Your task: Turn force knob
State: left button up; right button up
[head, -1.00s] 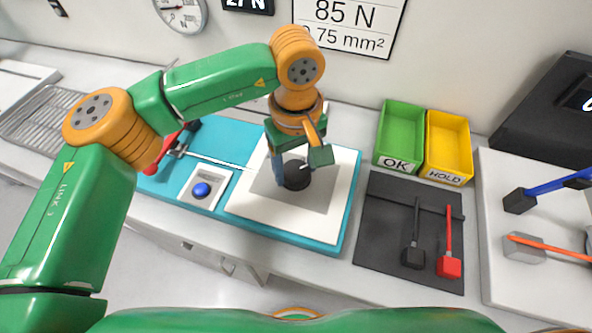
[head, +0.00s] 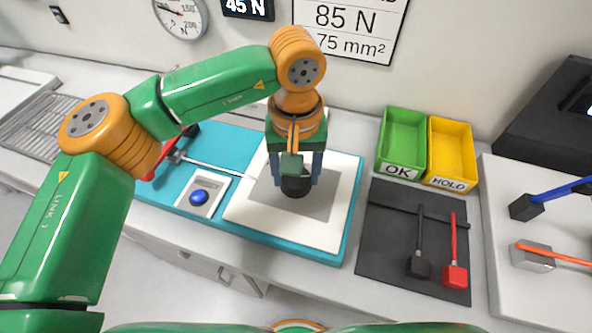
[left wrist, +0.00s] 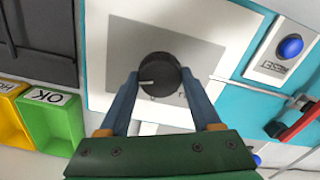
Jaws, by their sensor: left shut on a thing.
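The force knob (head: 295,187) is a round black dial on a grey plate (head: 322,203) set in a white panel. My left gripper (head: 295,180) is above it with its fingers down at the knob's two sides. In the left wrist view the knob (left wrist: 159,74) sits between the fingertips of the left gripper (left wrist: 160,82), shut on it, and a pale pointer line shows on its face. The digital display (head: 247,8) on the wall reads 45 N. The wall sign (head: 350,25) reads 85 N and 0.75 mm². My right gripper is not in view.
A blue button (head: 199,197) and a red-handled part (head: 165,160) are left of the knob. The green OK bin (head: 402,172) and yellow HOLD bin (head: 449,184) stand to the right.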

pick_arm(q)
jog(key=o, duration=1.4)
notch_tip(320, 180, up, 7)
jog(key=shift+r, duration=0.1)
